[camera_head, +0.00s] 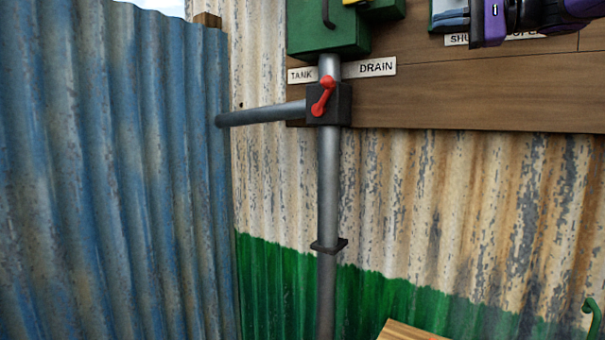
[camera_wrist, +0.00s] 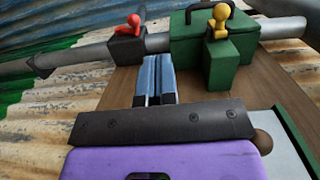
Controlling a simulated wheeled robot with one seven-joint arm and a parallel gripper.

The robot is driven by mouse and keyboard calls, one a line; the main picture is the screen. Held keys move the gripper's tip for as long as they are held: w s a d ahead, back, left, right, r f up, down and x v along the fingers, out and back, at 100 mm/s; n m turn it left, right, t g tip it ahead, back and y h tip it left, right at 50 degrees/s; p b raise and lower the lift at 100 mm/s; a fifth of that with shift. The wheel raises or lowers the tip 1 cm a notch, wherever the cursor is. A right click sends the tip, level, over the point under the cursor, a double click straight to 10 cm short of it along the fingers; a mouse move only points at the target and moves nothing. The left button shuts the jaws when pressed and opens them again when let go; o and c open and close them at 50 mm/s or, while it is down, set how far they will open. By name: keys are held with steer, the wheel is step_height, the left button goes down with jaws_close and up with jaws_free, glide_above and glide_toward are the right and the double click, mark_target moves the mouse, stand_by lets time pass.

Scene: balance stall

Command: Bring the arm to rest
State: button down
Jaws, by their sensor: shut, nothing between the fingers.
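My gripper (camera_wrist: 157,62) is shut and empty; its two blue fingers lie together in the wrist view. It also shows at the top right of the head view (camera_head: 437,20), beside my purple wrist, which is cut off by the frame edge. The fingers are in front of the wooden board (camera_head: 450,92), apart from the red lever (camera_head: 322,96) on its black valve block. The wrist view shows the red lever (camera_wrist: 130,27) beyond the fingertips to the left, and a yellow handle (camera_wrist: 219,20) on a green box (camera_wrist: 233,62) to the right.
A grey pipe (camera_head: 328,185) runs down from the valve, with a side pipe (camera_head: 262,113) going left. TANK and DRAIN labels flank it. A blue corrugated wall (camera_head: 110,170) stands at left. A green-framed pale panel (camera_wrist: 283,140) with a brown knob is near my gripper.

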steer(key=s+d+f+n+g+h, duration=0.1)
steer(key=s+f+n+h, duration=0.1)
steer(key=s+f+h, duration=0.3)
steer(key=s+d+f+n+g+h, duration=0.1)
steer(key=s+f+h, duration=0.4)
steer(key=s+f, duration=0.7)
steer(key=s+d+f+n+g+h, duration=0.1)
steer(key=s+f+h, duration=0.4)
steer(key=f, duration=1.5)
steer(key=s+n, duration=0.1)
steer(key=s, duration=0.3)
steer(key=shift+d+f+n, duration=0.15)
steer(key=shift+f+n, duration=0.15)
steer(key=shift+f, duration=0.1)
